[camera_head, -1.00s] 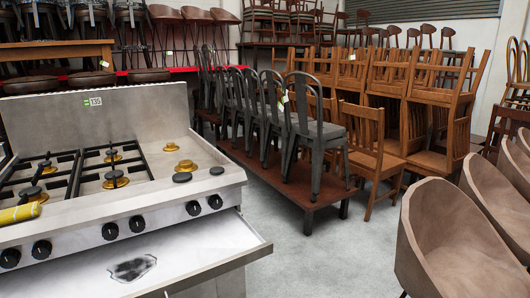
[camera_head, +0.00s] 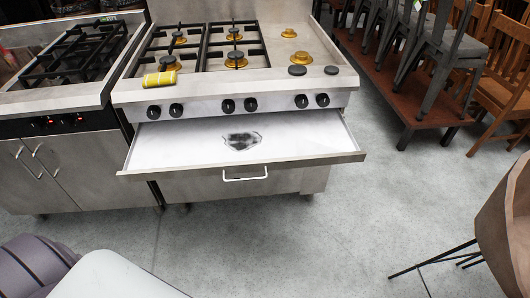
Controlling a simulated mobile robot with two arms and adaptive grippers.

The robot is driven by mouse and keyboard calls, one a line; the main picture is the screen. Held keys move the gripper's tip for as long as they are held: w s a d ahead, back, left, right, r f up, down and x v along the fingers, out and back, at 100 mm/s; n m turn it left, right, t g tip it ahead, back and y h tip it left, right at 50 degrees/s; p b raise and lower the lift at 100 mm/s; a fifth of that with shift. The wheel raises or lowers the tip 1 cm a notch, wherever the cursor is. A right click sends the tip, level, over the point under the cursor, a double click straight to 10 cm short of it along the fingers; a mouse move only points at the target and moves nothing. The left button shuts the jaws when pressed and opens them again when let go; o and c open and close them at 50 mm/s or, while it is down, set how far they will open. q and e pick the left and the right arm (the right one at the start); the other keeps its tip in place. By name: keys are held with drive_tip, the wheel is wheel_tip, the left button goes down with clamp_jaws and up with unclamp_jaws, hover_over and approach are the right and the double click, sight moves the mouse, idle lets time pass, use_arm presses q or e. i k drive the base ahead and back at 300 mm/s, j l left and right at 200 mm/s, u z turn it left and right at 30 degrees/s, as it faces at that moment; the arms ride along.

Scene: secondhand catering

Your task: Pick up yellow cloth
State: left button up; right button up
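A yellow cloth (camera_head: 160,78), rolled or folded, lies on the front left edge of the steel stove top (camera_head: 215,92), above the left knobs. It is small in view and its folds are hard to make out. The stove's wide drawer (camera_head: 190,148) stands pulled out below the knobs, with a dark stain on its white bottom and a handle at the front. Neither of my grippers is in view.
A second stove (camera_head: 55,100) with black grates and cupboard doors stands close on the left. Dark metal chairs (camera_head: 445,45) stand on a low brown platform at the right. A brown chair (camera_head: 505,215) stands at the right edge. The grey floor in front is mostly clear.

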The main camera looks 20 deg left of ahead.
sight(161, 78)
drive_tip(key=u, duration=1.5)
